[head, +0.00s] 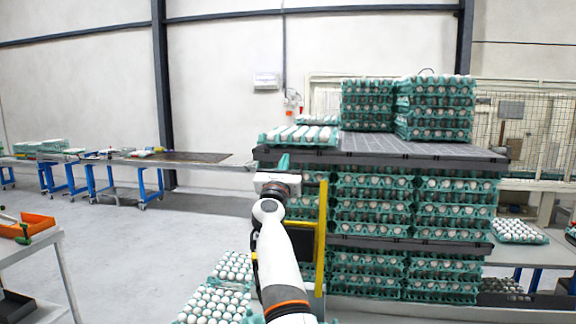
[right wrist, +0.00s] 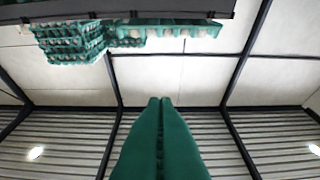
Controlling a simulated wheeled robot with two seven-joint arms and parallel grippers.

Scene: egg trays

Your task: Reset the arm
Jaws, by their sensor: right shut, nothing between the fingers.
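My right arm (head: 280,255) reaches up from the bottom of the head view, with its right gripper (head: 283,162) raised at the left front corner of the stacked egg trays. In the right wrist view, the two green fingers (right wrist: 160,102) are together with nothing between them, pointing up toward the ceiling. My left gripper is not in view. A grey pallet (head: 380,147) tops the main stack and bears several green egg trays (head: 433,107).
Trays of white eggs (head: 215,303) sit low, left of my arm. A yellow post (head: 321,235) stands right beside the arm. A long conveyor table (head: 130,160) runs along the back left. A trolley with an orange bin (head: 27,226) is at far left. The floor between is clear.

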